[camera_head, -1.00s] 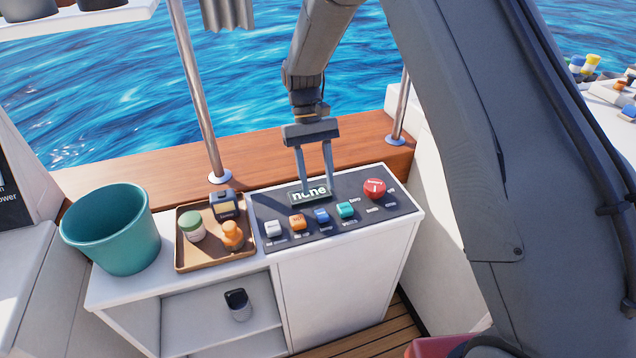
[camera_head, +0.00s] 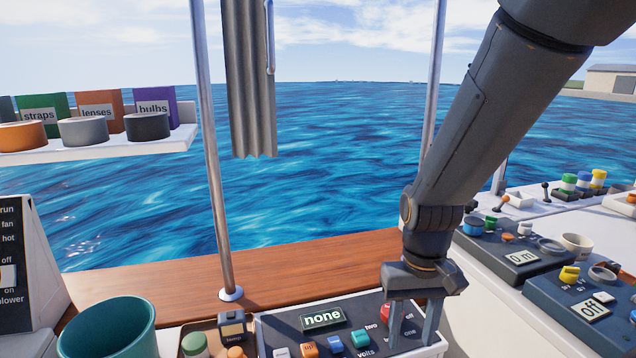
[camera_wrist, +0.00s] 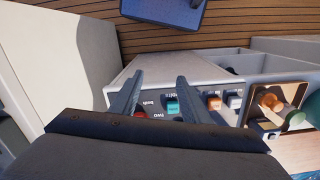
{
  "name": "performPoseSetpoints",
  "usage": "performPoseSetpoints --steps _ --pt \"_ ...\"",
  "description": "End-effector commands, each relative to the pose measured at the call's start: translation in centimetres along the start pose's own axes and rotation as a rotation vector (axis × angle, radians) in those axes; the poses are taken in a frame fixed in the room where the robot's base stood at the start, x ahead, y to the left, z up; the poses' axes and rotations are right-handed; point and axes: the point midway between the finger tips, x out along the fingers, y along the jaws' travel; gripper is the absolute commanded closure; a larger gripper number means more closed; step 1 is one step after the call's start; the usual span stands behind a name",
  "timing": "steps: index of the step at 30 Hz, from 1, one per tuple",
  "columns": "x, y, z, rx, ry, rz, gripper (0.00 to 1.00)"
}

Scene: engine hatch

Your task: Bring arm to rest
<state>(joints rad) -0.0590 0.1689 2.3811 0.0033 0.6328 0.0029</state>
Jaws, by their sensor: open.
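My gripper (camera_head: 413,322) hangs from the arm over the right end of the dark switch panel (camera_head: 290,342) in the head view. Its two fingers are apart with nothing between them that I can see held. A red button (camera_head: 386,312) shows beside the left finger. In the wrist view the open fingers (camera_wrist: 157,98) point at the panel, with the teal switch (camera_wrist: 173,107) near the right finger. The red button is mostly hidden there.
A teal bucket (camera_head: 107,328) and a tray with small containers stand left of the panel. A metal pole (camera_head: 212,150) rises behind it. A shelf (camera_head: 100,148) with labelled boxes is at upper left. More instrument panels (camera_head: 515,256) lie to the right.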

Motion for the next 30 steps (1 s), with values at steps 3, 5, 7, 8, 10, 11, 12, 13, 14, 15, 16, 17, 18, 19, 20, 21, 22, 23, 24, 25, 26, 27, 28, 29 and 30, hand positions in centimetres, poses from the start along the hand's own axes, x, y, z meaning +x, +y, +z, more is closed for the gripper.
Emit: performPoseSetpoints --steps 3,5,7,8,10,11,12,13,14,15,16,17,18,19,20,21,22,23,24,25,26,27,28,29,30 --pt "-0.1 1.2 2.9 0.031 0.050 0.000 0.58" --pt "0.0 1.5 3.8 0.040 0.067 0.000 0.58" --pt "0.0 1.8 4.5 0.046 0.080 0.001 0.58" --pt "0.0 1.8 4.7 0.048 0.084 0.001 0.58" --pt "0.1 1.9 5.0 0.051 0.088 0.001 0.58" --pt "0.1 1.9 5.0 0.051 0.089 0.001 0.58" --pt "0.1 1.9 5.0 0.051 0.089 0.001 0.58" --pt "0.1 1.9 5.0 0.051 0.089 0.001 0.58" --pt "0.1 1.9 5.0 0.051 0.088 0.001 0.58" --pt "0.1 1.9 5.0 0.051 0.088 0.001 0.58" --pt "0.1 1.9 5.0 0.051 0.088 0.001 0.58" --pt "0.1 1.9 5.0 0.051 0.088 0.001 0.58" --pt "0.1 1.9 5.0 0.050 0.088 0.001 0.58" --pt "0.1 1.9 5.0 0.050 0.088 0.001 0.58" --pt "0.1 1.9 5.0 0.050 0.087 0.001 0.58" --pt "0.1 1.9 5.0 0.050 0.087 0.001 0.58" --pt "0.1 1.9 5.0 0.050 0.087 0.001 0.58" --pt "0.1 1.9 5.0 0.050 0.087 0.001 0.58" --pt "0.1 1.9 4.9 0.050 0.087 0.001 0.58" --pt "0.1 1.9 4.9 0.050 0.087 0.001 0.58" --pt "0.1 1.9 4.9 0.050 0.087 0.001 0.58" --pt "0.1 1.9 4.9 0.050 0.087 0.001 0.58" --pt "0.1 1.9 4.9 0.050 0.087 0.001 0.58" --pt "0.1 1.9 4.9 0.050 0.087 0.001 0.58" --pt "0.1 1.9 4.9 0.050 0.087 0.001 0.58"
